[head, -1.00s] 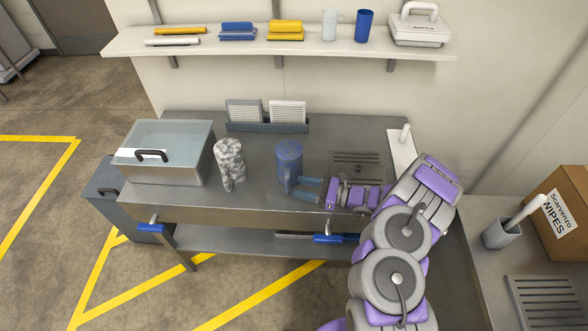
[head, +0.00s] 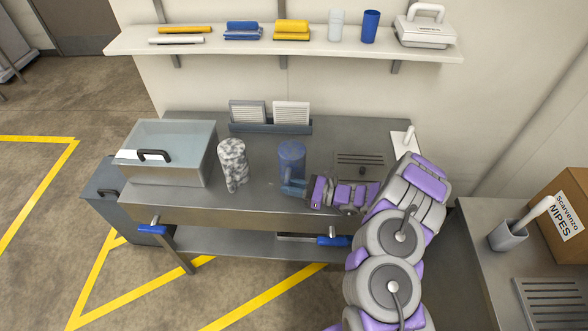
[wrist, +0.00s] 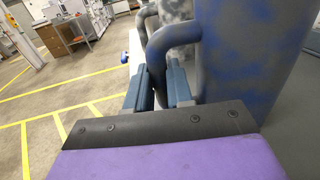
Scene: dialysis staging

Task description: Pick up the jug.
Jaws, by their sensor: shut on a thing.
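A blue mottled jug (head: 291,157) stands upright on the grey metal bench, right of a grey-and-white mottled jug (head: 232,162). In the wrist view the blue jug (wrist: 245,50) fills the right side, with its curved handle (wrist: 160,50) toward the fingers. My gripper (head: 294,187) reaches in from the right at the front of the blue jug. In the wrist view its two blue fingers (wrist: 163,85) are shut on the lower part of that handle. The grey mottled jug shows partly behind the handle. I cannot see the blue jug's base clearly.
A clear-lidded bin (head: 165,155) stands at the bench's left end. A rack with two white filters (head: 270,118) is at the back. A drain grate (head: 361,165) lies to the right. A shelf (head: 283,48) with several items hangs above.

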